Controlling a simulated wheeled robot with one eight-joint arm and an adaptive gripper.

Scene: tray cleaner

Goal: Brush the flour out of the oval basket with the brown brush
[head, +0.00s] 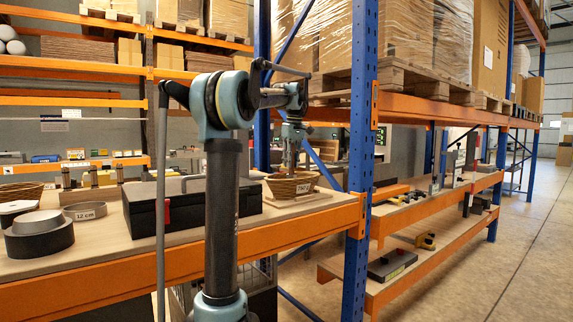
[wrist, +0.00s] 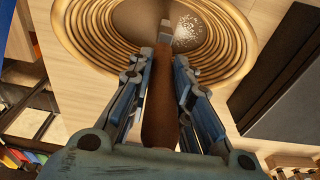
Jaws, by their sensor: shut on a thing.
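The oval basket (head: 291,187) stands on a light board on the orange-framed bench in the head view. In the wrist view its ringed tan rim (wrist: 85,38) fills the upper part. White flour (wrist: 190,30) lies scattered on the basket's dark floor, right of the brush tip. My gripper (wrist: 165,58) is shut on the brown brush (wrist: 160,105), whose handle runs between the fingers. The brush's grey end points into the basket; I cannot tell whether it touches the floor. In the head view my gripper (head: 292,163) is above the basket, and the brush is hard to make out.
A black case (head: 185,207) with a grey top stands left of the basket. Further left are round tins (head: 40,238) and a 12 cm label. A blue rack post (head: 362,130) rises right of the basket. A lower shelf on the right holds tools.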

